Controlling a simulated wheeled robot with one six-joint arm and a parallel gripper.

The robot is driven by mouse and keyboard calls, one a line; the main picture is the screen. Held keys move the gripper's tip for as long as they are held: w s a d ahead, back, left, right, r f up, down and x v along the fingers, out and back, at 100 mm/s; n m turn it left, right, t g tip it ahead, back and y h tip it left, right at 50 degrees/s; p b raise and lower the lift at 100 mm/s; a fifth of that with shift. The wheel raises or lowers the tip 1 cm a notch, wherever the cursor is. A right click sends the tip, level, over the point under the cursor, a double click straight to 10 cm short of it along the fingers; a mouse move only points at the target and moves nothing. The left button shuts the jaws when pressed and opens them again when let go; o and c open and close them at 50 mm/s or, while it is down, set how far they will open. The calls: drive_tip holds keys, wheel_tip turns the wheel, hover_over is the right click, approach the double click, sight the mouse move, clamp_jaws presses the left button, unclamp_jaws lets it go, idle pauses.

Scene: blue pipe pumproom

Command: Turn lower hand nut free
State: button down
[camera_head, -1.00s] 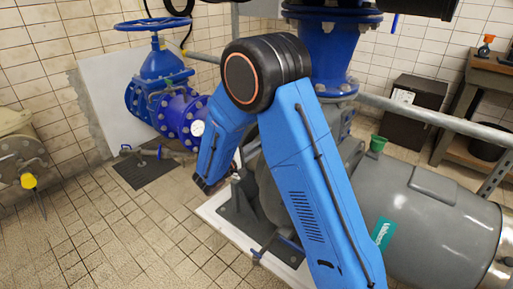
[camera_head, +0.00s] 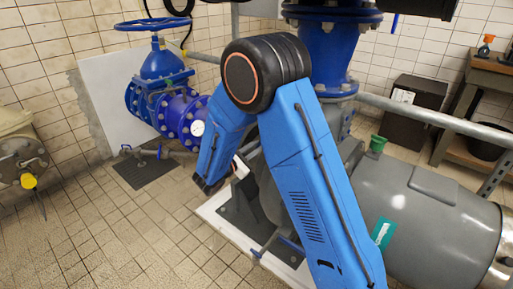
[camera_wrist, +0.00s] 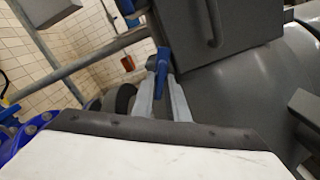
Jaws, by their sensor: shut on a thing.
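In the wrist view my gripper (camera_wrist: 162,94) has its two pale grey fingers closed around a small blue part (camera_wrist: 162,64), which looks like the lower hand nut. The blue part stands out between and beyond the fingertips, beside a grey housing. Its base is partly hidden by the fingers. In the head view my blue arm reaches down beside the pump, and its dark wrist end is low at the pump's left side. The fingers and the nut cannot be made out there.
The grey motor (camera_head: 425,205) fills the right side. A blue valve with a handwheel (camera_head: 152,25) stands at the back left. A green funnel-like cup (camera_head: 377,144) sits by the motor. A railing (camera_head: 440,118) runs behind it. The tiled floor (camera_head: 110,235) at left is clear.

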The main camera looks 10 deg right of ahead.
drive_tip(key=n, duration=0.5)
drive_tip(key=shift+n, duration=0.4)
drive_tip(key=shift+f, duration=0.1)
idle(0.3)
drive_tip(key=c, duration=1.8)
unclamp_jaws()
drive_tip(key=shift+c, duration=0.2)
drive_tip(key=shift+a, duration=0.1)
drive_tip(key=v, duration=1.7)
drive_tip(key=shift+s, duration=0.15)
drive_tip(key=shift+a, duration=0.1)
